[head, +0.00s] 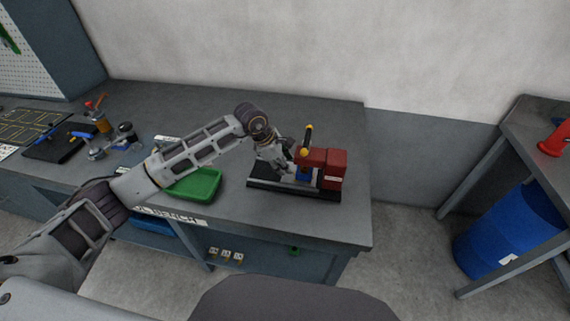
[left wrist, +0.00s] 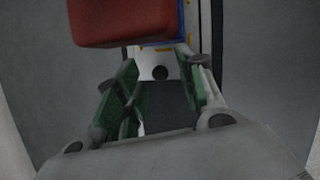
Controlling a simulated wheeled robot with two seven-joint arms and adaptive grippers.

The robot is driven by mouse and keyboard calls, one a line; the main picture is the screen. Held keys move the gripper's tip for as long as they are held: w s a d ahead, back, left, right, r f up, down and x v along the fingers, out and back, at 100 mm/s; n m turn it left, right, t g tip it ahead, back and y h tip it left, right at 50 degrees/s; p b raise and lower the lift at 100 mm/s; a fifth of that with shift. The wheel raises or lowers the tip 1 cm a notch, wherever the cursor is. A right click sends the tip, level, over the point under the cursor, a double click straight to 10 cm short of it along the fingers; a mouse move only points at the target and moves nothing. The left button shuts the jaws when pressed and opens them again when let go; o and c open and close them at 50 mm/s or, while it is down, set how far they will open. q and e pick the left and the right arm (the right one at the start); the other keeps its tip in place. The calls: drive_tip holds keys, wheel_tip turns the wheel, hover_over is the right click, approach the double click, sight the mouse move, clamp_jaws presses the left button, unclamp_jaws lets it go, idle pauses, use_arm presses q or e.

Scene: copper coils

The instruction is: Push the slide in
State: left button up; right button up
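The machine on the bench has a red block (head: 332,160), a long black base (head: 322,192) and a blue part near the gripper. The red block (left wrist: 120,22) also shows there at upper left. My left gripper (head: 291,169) is at the left side of the red block, low over the base. Its green-padded fingers (left wrist: 158,92) stand apart with nothing visible between them. Contact with the plate cannot be told. My right gripper is out of view.
A black lever with yellow knobs (head: 308,140) rises beside the red block. A green tray (head: 196,186) lies under my left arm. Tools and a small stand (head: 101,124) are at the left. The bench is clear right of the machine; a blue barrel (head: 510,232) stands beyond.

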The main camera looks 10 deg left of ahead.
use_arm(q)
drive_tip(key=v, duration=1.1)
drive_tip(key=shift+r, duration=0.1)
idle(0.4)
